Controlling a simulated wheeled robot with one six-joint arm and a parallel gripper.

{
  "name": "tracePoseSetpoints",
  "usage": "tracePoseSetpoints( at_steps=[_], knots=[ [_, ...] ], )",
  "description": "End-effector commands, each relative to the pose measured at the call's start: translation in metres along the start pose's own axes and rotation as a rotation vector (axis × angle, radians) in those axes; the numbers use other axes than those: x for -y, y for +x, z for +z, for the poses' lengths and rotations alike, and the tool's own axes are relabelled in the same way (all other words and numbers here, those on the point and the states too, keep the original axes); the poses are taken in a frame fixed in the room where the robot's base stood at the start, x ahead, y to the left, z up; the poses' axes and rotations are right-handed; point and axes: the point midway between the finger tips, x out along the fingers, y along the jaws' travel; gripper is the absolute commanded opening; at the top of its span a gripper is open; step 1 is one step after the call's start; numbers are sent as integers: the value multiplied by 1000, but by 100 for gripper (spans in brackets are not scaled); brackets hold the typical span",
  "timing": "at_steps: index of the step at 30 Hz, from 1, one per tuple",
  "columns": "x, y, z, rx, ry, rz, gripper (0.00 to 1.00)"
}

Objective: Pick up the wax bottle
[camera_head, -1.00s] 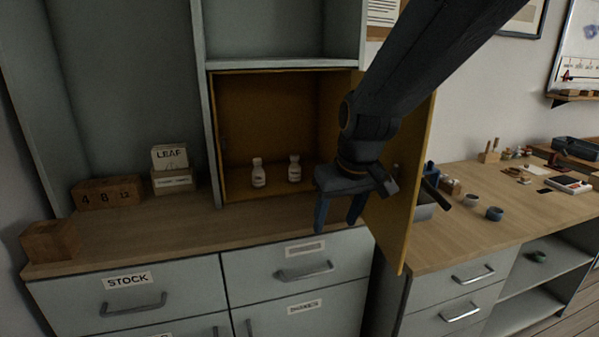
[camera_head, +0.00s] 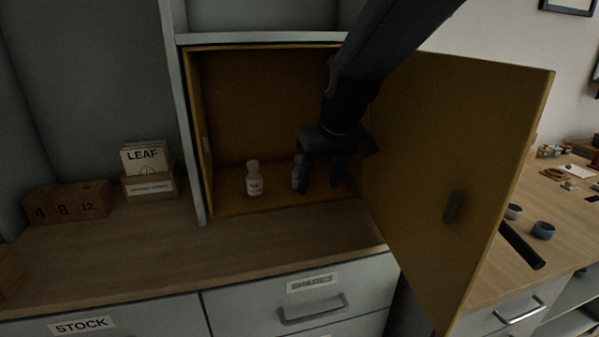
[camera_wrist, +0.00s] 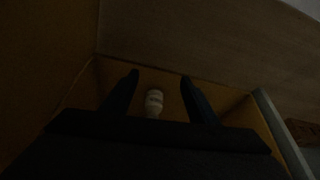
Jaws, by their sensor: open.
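Two small white bottles stand upright on the floor of the open ochre cabinet (camera_head: 265,95). The left bottle (camera_head: 253,180) is in full view. The right bottle (camera_head: 296,172) is partly hidden behind my gripper (camera_head: 320,188). Their labels are too small to read, so I cannot tell which is the wax bottle. My gripper is open, fingers pointing down, at the cabinet opening by the right bottle. In the dark wrist view one white bottle (camera_wrist: 154,102) shows between my open fingers (camera_wrist: 160,77); I cannot tell which one, and nothing is gripped.
The cabinet door (camera_head: 455,150) stands open to the right of my arm. The wooden counter (camera_head: 180,255) in front is clear. A LEAF card box (camera_head: 150,187) and number blocks (camera_head: 68,202) stand at the left. Small cups (camera_head: 543,230) sit on the right bench.

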Motion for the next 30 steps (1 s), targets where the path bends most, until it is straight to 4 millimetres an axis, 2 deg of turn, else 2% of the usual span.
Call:
tracePoseSetpoints(
  at_steps=[9, 15, 24, 30],
  knots=[
    [-1, 22, -53, 1, 1, 1, 54],
    [1, 33, -80, 0, -1, 0, 54],
    [2, 41, -97, 1, -2, -1, 54],
    [2, 74, -95, 3, -2, -1, 54]
  ],
)
